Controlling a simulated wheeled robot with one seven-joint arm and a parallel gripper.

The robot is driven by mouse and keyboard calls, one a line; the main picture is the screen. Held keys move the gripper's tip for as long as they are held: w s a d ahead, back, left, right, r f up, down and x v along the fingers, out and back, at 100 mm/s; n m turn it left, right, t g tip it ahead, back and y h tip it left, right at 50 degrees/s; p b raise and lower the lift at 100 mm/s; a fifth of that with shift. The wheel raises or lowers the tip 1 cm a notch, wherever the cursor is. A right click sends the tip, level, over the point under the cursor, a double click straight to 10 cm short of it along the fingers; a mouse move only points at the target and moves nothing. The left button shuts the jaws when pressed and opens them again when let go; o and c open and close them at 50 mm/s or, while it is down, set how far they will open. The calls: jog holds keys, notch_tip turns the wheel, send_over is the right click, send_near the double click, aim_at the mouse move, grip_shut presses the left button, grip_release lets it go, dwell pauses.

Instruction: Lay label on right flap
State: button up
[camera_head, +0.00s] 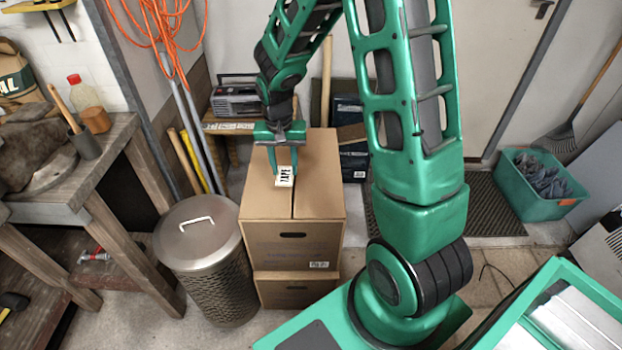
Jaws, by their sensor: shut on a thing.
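The cardboard box (318,214) has two closed top flaps that meet at a seam running front to back. The right flap (320,180) is bare. My gripper (285,168) is over the top of the box, around the seam and the left flap (262,197). It is shut on a small white label (285,177) with dark print that reads "TAPE". The label hangs below the fingers, close to the seam. I cannot tell whether the label touches the cardboard.
The box stands on another carton (295,291). A metal bin (206,262) stands close on its left, with a wooden workbench (92,170) farther left. A low shelf with a radio (236,102) is behind. A green crate (540,187) sits at the far right.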

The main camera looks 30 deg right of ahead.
send_over(320, 189)
notch_tip(320, 189, down, 7)
jog(key=shift+a+r, duration=0.1)
jog(key=shift+f, duration=1.95)
jog(key=shift+s+f, duration=0.15)
jog(key=shift+f, duration=0.1)
